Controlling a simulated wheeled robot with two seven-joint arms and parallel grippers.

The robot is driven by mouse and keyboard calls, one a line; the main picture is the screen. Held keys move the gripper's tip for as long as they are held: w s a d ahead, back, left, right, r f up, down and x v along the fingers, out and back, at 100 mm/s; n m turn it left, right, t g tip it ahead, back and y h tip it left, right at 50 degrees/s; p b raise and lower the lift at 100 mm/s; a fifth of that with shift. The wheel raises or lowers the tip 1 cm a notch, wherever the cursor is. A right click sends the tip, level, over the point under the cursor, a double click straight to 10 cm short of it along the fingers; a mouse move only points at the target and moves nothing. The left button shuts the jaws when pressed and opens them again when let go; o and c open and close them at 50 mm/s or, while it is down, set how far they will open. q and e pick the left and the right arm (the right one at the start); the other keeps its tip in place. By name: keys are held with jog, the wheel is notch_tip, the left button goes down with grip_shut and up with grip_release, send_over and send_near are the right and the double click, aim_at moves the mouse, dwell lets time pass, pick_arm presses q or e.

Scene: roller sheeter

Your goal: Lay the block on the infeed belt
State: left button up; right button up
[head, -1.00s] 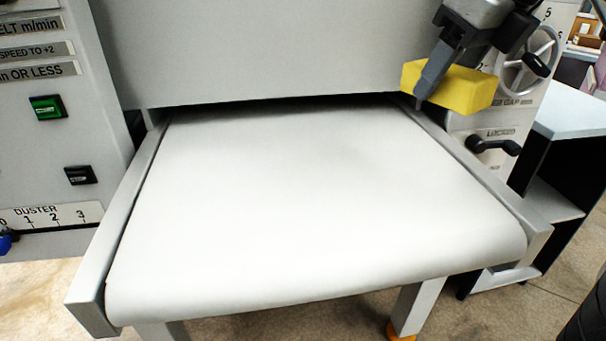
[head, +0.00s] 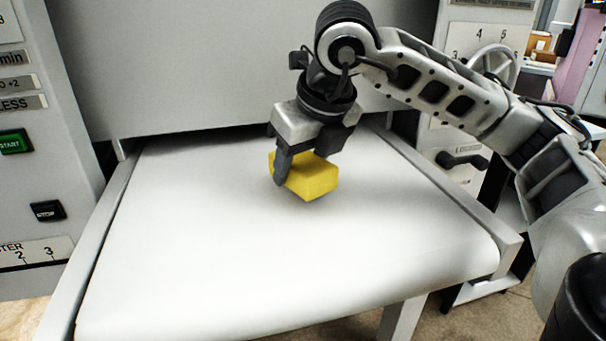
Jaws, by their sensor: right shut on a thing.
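The yellow block (head: 312,178) is over the middle of the white infeed belt (head: 250,265), towards its far part. My right gripper (head: 290,172) comes down from above and is shut on the block, with one dark finger across its near left side. A faint shadow lies close under the block. I cannot tell whether the block touches the belt or hangs just above it. My left gripper is not in view.
The grey machine housing (head: 220,60) rises behind the belt, with a dark gap beneath. Grey side rails (head: 455,195) flank the belt. A control panel with a green start button (head: 15,141) stands left. A handwheel (head: 495,62) and black lever (head: 461,160) are at right.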

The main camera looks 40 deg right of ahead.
notch_tip(320, 180, down, 2)
jog(key=shift+d+f, duration=0.1)
jog(key=shift+f, duration=0.05)
jog(key=shift+f, duration=0.15)
jog(key=o, duration=1.1)
